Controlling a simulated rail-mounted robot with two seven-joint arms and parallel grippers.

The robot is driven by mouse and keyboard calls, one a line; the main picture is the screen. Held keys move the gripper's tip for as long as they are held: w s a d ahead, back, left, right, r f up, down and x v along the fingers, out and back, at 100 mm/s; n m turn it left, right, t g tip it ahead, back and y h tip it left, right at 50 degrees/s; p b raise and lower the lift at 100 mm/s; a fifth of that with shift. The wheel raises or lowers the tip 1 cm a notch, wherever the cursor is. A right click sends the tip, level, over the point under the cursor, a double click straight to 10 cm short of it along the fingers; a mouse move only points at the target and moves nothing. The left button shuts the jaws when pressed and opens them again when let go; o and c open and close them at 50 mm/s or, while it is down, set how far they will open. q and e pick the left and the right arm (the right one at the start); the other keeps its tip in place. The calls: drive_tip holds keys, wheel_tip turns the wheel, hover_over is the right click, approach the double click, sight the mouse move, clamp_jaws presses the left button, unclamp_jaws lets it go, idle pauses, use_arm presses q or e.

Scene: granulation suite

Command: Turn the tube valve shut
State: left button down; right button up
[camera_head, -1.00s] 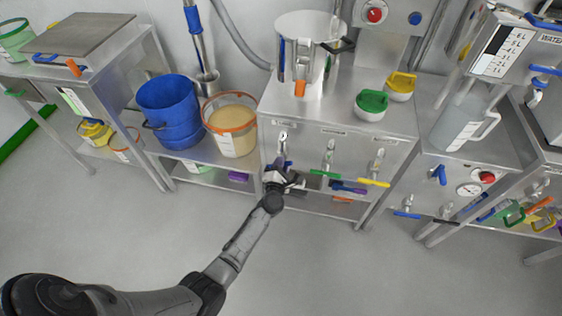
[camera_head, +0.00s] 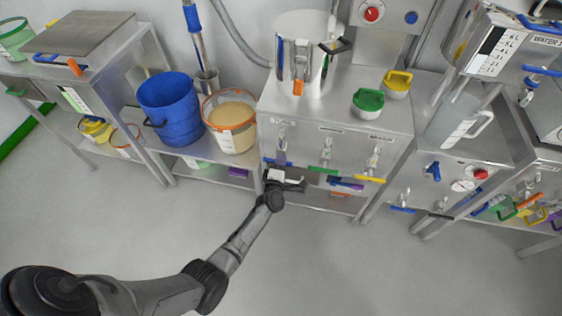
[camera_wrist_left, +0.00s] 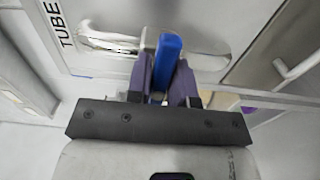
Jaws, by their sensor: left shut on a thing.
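The tube valve is the leftmost of three valves on the front of the steel cabinet; its metal body (camera_head: 282,142) shows in the head view. In the left wrist view its blue handle (camera_wrist_left: 167,58) stands between the purple-grey fingers, below the "TUBE" label (camera_wrist_left: 60,25). My left gripper (camera_head: 281,165) is at the valve in the head view, and it also shows close up in the wrist view (camera_wrist_left: 162,82). It is shut on the blue handle. The gripper partly hides the handle in the head view. My right gripper is not in view.
Beside it are a valve with a green handle (camera_head: 323,170) and one with a yellow handle (camera_head: 370,178). A blue bucket (camera_head: 170,110) is left. The floor in front is clear.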

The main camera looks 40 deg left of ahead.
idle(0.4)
use_arm(q)
drive_tip(key=c, duration=1.1)
unclamp_jaws()
drive_tip(key=shift+s+d, duration=0.15)
drive_tip(key=shift+s, duration=0.1)
drive_tip(key=shift+p+v, duration=2.1)
drive_tip(key=shift+v, duration=4.55)
drive_tip(key=shift+w+m, duration=0.1)
drive_tip(key=shift+m, duration=0.2)
